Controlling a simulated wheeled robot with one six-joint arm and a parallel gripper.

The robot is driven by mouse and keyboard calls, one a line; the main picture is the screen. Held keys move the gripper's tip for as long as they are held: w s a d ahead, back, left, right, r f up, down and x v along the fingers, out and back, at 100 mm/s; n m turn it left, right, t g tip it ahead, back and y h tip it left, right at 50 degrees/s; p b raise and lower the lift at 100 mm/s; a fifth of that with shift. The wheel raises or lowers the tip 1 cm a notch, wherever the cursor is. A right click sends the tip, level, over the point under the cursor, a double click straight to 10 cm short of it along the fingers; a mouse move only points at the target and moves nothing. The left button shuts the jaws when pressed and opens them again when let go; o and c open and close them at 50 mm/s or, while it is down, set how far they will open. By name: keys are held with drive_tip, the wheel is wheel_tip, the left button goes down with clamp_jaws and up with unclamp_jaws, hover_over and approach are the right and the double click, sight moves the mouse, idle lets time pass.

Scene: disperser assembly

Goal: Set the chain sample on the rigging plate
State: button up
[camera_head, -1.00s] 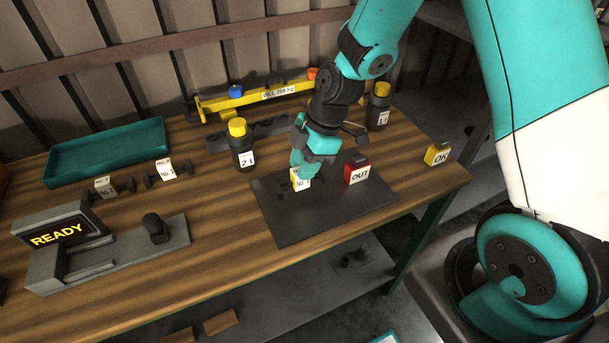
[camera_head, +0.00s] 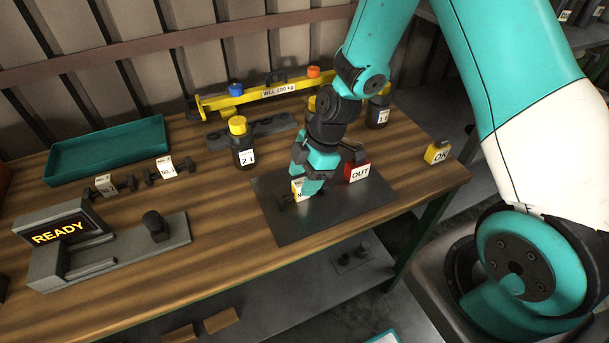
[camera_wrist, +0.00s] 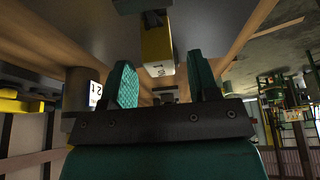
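The dark rigging plate (camera_head: 320,222) lies flat at the front right of the bench. A chain sample with a yellow and white tag (camera_head: 297,190) is on the plate, partly hidden by my gripper. In the wrist view its yellow tag block (camera_wrist: 157,55) is upside down against the grey plate. My gripper (camera_head: 309,186) is low over the plate at the sample. In the wrist view my gripper (camera_wrist: 164,80) has its two teal fingers spread, with a visible gap on each side of the block.
A red OUT block (camera_head: 358,171) stands at the plate's back right, close to my gripper. A yellow OK block (camera_head: 437,152) is farther right. Bottle 21 (camera_head: 242,145) stands behind the plate. Two tagged samples (camera_head: 107,186), a READY fixture (camera_head: 110,255) and a teal tray (camera_head: 108,150) are left.

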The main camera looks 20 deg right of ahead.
drive_tip(key=b+v, duration=0.1)
drive_tip(key=v, duration=1.1)
drive_tip(key=s+a+r+m, duration=0.4)
drive_tip(key=s+r+m, duration=0.1)
drive_tip(key=s, duration=0.4)
drive_tip(key=s+a+r+m, duration=0.5)
drive_tip(key=s+r+m, duration=0.1)
drive_tip(key=s, duration=0.4)
drive_tip(key=shift+a+r, duration=0.3)
drive_tip(key=shift+r, duration=0.25)
drive_tip(key=shift+w, duration=0.1)
